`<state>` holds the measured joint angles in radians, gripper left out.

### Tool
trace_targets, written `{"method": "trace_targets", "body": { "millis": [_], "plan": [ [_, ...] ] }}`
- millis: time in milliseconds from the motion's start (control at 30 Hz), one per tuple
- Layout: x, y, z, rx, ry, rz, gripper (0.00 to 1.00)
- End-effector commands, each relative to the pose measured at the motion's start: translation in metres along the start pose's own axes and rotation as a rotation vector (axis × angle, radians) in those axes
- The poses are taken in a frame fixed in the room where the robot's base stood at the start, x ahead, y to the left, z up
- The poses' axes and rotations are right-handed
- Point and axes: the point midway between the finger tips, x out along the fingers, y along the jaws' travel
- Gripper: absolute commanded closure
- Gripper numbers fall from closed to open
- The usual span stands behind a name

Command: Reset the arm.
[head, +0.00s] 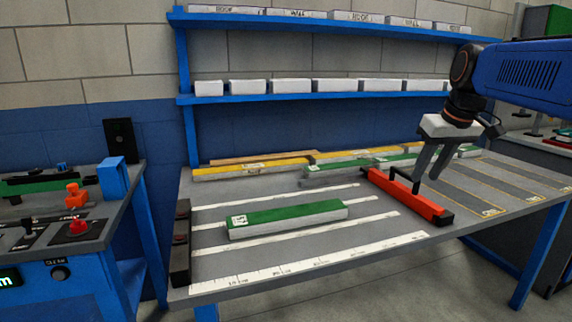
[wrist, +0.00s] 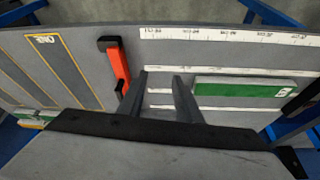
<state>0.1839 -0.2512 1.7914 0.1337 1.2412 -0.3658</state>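My gripper (head: 430,166) hangs from the blue arm at the right of the head view, above the grey workbench (head: 375,252). Its two dark fingers point down, close behind an orange-red bar with black ends (head: 405,195). In the wrist view the fingers (wrist: 159,82) stand apart with only bare bench between them, so my gripper is open and empty. The orange-red bar also shows in the wrist view (wrist: 120,69), to the left of the fingers. The fingers' height above the bench is hard to tell.
A green-topped panel (head: 287,217) lies on the bench's white-striped left part. Yellow and green strips (head: 255,171) lie along the back. Blue shelves (head: 330,97) with white boxes stand behind. Another bench (head: 60,225) with a red button is at left. Yellow-outlined lanes (head: 490,185) look clear.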

Motion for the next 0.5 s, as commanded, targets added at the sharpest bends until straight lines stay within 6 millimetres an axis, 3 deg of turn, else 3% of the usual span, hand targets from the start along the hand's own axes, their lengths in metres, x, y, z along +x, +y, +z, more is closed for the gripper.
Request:
{"method": "trace_targets", "body": {
  "millis": [33,200,500],
  "plan": [
    [0.003,-0.010,0.019,0.005,0.000,0.004,0.69],
    [0.019,-0.036,0.080,0.040,0.002,0.019,0.69],
    [0.061,-0.072,0.191,0.094,0.013,0.043,0.69]
  ]
}}
